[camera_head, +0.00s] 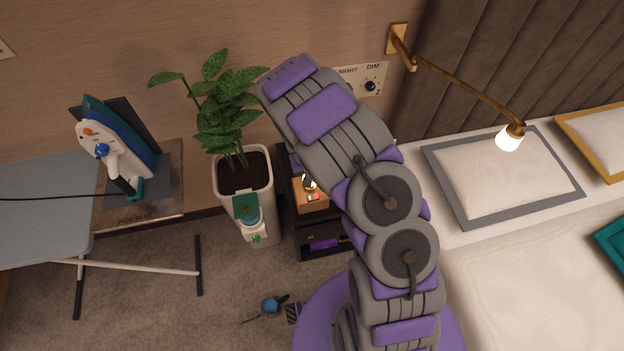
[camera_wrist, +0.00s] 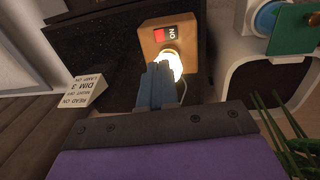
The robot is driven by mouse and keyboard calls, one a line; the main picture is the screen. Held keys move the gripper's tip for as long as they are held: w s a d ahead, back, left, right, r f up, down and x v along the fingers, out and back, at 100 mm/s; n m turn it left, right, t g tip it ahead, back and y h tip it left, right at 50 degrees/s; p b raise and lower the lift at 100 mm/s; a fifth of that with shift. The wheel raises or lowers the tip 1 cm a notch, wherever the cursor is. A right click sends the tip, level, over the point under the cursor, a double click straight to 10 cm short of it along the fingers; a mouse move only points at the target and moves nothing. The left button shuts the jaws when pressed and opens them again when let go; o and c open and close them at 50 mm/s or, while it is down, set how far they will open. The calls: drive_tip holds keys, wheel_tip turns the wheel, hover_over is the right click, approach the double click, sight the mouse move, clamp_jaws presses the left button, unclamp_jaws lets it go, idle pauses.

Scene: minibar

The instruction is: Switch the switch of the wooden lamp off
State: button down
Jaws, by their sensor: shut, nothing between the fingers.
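The wooden lamp (camera_wrist: 151,38) is a small orange-brown block with a lit bulb (camera_wrist: 174,60) in the wrist view. Its switch (camera_wrist: 173,33) has a red part and a dark part marked ON. In the head view the lamp (camera_head: 312,204) stands on the dark bedside shelf, partly hidden by my arm. My gripper (camera_wrist: 158,72) is shut and empty, its blue-grey fingertips pointing at the lamp and overlapping the bulb's edge in the picture. I cannot tell whether they touch. In the head view my gripper is hidden behind my arm.
A white planter (camera_head: 234,193) with a leafy plant stands left of the dark shelf (camera_head: 296,226). A white block (camera_wrist: 83,91) with lettering is left of the lamp. The bed (camera_head: 530,285) and a lit wall lamp (camera_head: 510,137) are right. An iron (camera_head: 112,150) is left.

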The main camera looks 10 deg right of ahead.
sight(315, 197)
drive_tip(key=f+b, duration=0.1)
drive_tip(key=f, duration=0.3)
drive_tip(key=d+f+b, duration=0.1)
drive_tip(key=f, duration=0.3)
drive_tip(key=f+b, duration=0.1)
drive_tip(key=f, duration=0.3)
drive_tip(key=shift+d, duration=0.25)
drive_tip(key=shift+r+y+p, duration=0.1)
drive_tip(key=shift+y+p, duration=0.2)
drive_tip(key=shift+p, duration=1.1)
drive_tip(key=shift+f, duration=0.35)
